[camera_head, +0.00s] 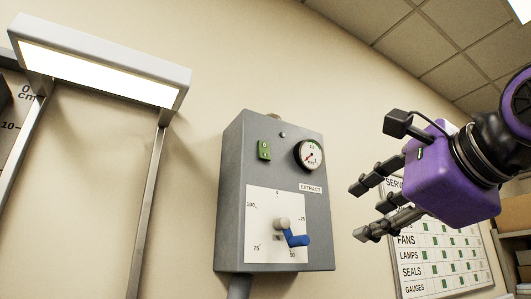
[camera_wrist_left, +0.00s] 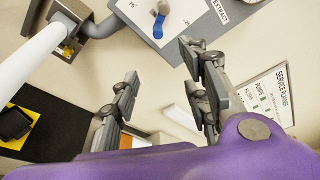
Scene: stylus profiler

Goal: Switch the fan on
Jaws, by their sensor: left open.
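A grey box labelled EXTRACT (camera_head: 232,190) is on the wall in the middle of the head view. My right gripper is not seen.
A lit lamp (camera_head: 100,75) on metal posts stands to the left. A service chart (camera_head: 440,255) hangs on the wall behind my gripper at the right. A pipe (camera_head: 239,287) leaves the box's underside. The wall between box and gripper is clear.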

